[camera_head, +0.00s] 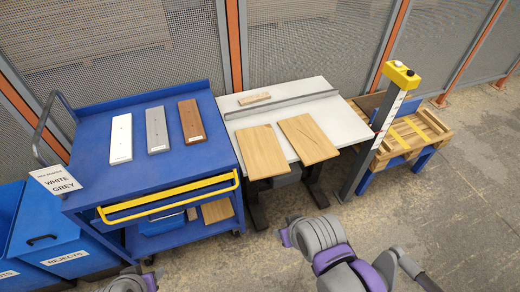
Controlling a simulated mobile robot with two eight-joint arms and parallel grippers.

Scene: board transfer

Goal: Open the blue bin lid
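A blue bin (82,264) marked REJECTS stands at the lower left, beside the blue cart. Its blue lid (38,215) has a dark handle (42,239) near the front edge and looks closed. Another blue bin (12,272) stands partly cut off at the left edge. My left gripper (148,281) shows only in part at the bottom edge, right of the REJECTS bin and apart from it. My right gripper (286,234) is over the floor in front of the white table, far from the bins. The fingers of both are too hidden to judge.
The blue cart (90,131) holds white, grey and brown boards and has a yellow-edged drawer (170,198). A white table (338,119) bears two wooden boards. A yellow-topped post (382,130) and a pallet (428,127) stand right. Floor at right is clear.

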